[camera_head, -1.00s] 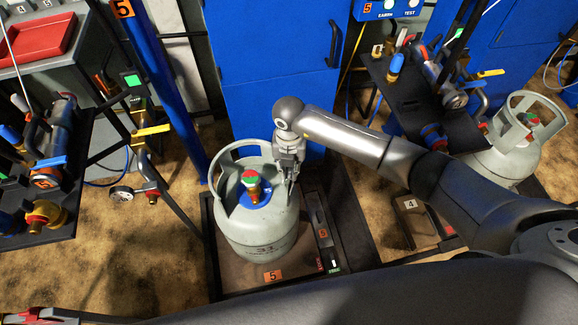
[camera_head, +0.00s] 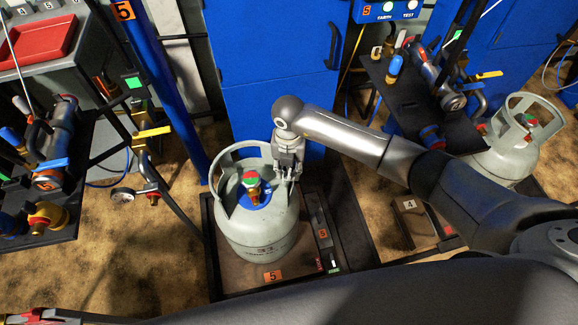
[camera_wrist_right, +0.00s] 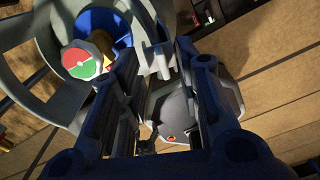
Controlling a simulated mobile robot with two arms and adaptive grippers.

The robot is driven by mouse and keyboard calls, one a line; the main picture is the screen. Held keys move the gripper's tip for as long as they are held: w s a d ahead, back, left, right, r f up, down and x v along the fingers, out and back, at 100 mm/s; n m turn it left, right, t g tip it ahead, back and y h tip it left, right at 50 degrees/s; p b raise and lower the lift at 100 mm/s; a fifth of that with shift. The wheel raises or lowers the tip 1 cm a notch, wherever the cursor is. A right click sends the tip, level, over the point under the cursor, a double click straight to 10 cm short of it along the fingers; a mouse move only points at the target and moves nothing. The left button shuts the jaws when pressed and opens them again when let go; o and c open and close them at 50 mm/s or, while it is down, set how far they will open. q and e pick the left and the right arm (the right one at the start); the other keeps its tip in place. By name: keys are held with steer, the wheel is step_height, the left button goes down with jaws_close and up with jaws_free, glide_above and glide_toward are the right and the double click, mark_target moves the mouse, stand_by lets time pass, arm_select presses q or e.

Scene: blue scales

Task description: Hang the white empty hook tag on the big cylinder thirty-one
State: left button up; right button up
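The big grey cylinder (camera_head: 258,225) stands upright on a scale in the middle of the head view. Its dark number is too blurred to read surely. Its open collar surrounds a red-and-green valve knob (camera_head: 250,178), which also shows in the right wrist view (camera_wrist_right: 84,62). My right gripper (camera_head: 291,176) is at the collar's right side. In the wrist view its fingers (camera_wrist_right: 155,100) stand apart. A pale piece (camera_wrist_right: 158,60) shows at the collar beside the fingers; I cannot tell whether it is the white tag.
A blue cabinet (camera_head: 272,105) stands close behind. Another grey cylinder (camera_head: 505,155) stands at the right. Valve assemblies (camera_head: 50,150) stick out at the left. My right arm crosses the right half.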

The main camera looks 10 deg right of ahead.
steer(key=shift+r+p, duration=0.35)
steer(key=shift+r, duration=0.3)
steer(key=shift+r+p, duration=1.35)
steer(key=shift+r, duration=0.3)
steer(key=shift+r+p, duration=0.85)
steer(key=shift+r, duration=0.15)
